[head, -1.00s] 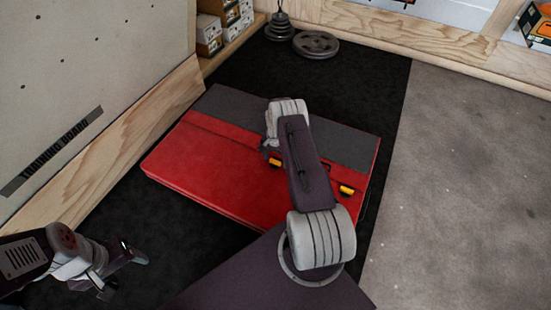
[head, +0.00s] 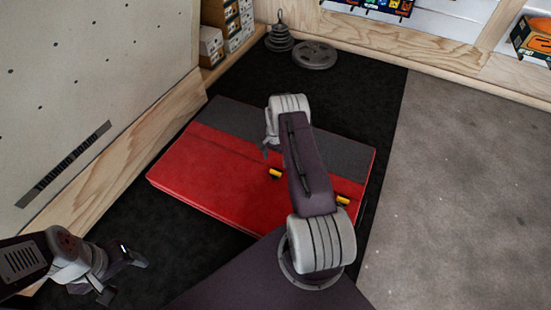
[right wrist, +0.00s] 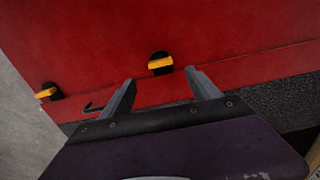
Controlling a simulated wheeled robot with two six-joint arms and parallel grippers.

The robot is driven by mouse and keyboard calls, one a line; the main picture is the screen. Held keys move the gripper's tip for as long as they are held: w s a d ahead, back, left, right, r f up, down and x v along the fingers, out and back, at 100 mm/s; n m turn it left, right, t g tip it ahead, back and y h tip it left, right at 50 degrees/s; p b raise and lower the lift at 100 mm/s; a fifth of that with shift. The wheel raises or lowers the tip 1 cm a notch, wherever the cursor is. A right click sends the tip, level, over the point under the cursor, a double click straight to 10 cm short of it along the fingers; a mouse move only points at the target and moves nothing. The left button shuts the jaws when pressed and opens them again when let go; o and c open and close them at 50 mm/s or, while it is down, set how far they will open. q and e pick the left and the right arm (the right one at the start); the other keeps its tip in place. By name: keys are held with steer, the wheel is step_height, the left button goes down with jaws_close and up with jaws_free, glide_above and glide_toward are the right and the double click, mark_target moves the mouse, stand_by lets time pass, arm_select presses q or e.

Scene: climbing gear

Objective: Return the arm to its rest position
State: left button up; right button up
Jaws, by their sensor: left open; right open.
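My left gripper (head: 122,276) is at the lower left of the head view, over the black mat, with nothing between its fingers. My right arm reaches out over a red and grey crash pad (head: 205,180); in the head view its gripper is mostly hidden behind the wrist. In the right wrist view the right gripper (right wrist: 160,84) is open and empty, with its fingers apart above the red pad. A black and yellow buckle (right wrist: 160,63) shows just beyond the fingertips, apart from them. Another buckle (right wrist: 48,92) lies further left.
A black floor mat (head: 350,80) lies under the pad. A weight plate (head: 314,55) and a stack of weights (head: 279,38) stand at the back. A climbing wall panel (head: 90,80) with a wooden edge is on the left. Bare grey floor (head: 460,180) is on the right.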

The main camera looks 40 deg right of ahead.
stand_by(0.3)
steer(key=w+a+r+n+t+p, duration=0.1)
steer(key=w+a+r, duration=0.1)
steer(key=w+r, duration=0.3)
steer(key=w+a+r+t+p, duration=0.1)
steer(key=w+a+r, duration=0.15)
steer(key=r, duration=0.45)
steer(key=s+a+r+n+t+p, duration=0.1)
steer(key=s+a+r+n+p, duration=0.1)
steer(key=a+r, duration=0.55)
steer(key=s+a+r+n+p, duration=0.15)
steer(key=a+r, duration=0.25)
steer(key=r, duration=0.6)
steer(key=s+a+r+n, duration=0.3)
steer(key=s+a+r, duration=0.15)
steer(key=s, duration=0.45)
steer(key=s+a+f+n+g+p, duration=0.1)
steer(key=s+f+n, duration=0.1)
steer(key=s, duration=0.5)
steer(key=s+a+f+n+g, duration=0.1)
steer(key=s+f+n, duration=0.2)
steer(key=s, duration=0.5)
step_height(320, 180, up, 39)
steer(key=w+p, duration=0.1)
steer(key=p, duration=3.7)
steer(key=shift+d+f, duration=0.15)
